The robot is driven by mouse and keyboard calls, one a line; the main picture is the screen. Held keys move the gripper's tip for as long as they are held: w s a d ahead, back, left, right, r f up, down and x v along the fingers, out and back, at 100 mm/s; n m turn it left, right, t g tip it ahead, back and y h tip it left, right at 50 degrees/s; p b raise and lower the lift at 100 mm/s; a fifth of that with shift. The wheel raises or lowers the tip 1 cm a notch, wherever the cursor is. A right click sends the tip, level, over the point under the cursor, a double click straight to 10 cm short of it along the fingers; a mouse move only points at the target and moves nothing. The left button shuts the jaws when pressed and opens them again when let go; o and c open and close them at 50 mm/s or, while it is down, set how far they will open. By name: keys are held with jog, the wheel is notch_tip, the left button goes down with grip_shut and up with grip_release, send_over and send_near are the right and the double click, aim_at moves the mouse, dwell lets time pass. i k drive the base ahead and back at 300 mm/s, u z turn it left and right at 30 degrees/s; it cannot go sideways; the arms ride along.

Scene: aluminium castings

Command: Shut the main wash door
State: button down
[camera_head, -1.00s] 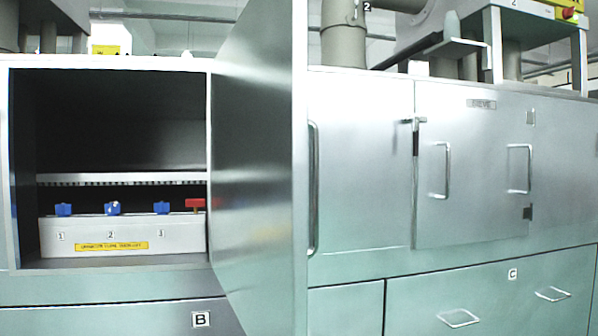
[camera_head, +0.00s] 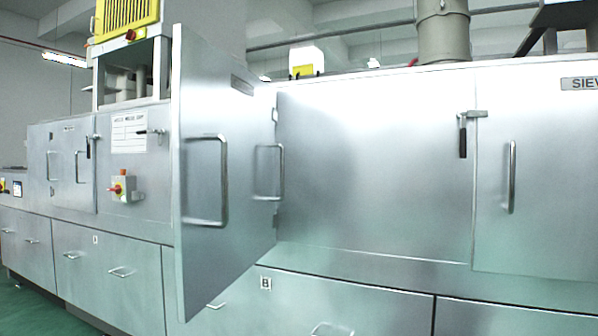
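A large steel door (camera_head: 205,130) stands swung out from the cabinet front, left of centre. I see its outer face, with two bar handles: one near the free edge (camera_head: 224,180) and one nearer the hinge side (camera_head: 280,172). Its hinge side is at the right, against the cabinet front. A small label plate (camera_head: 242,86) near its top is too small to read, so I cannot confirm it is the main wash door. The compartment behind it is hidden by the door. My gripper is not in view.
A smooth steel panel (camera_head: 375,170) adjoins the hinge side. Farther right is a shut door (camera_head: 540,200) with a partly visible "SIEV" label and a dark-handled latch (camera_head: 463,135). A switch box (camera_head: 122,188) is left of the open door. Drawers run below. Green floor (camera_head: 35,308) shows lower left.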

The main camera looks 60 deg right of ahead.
aim_at(224, 117)
jog(key=k, duration=0.4)
jog(key=z, duration=1.25)
jog(key=i, duration=1)
jog(key=z, duration=0.05)
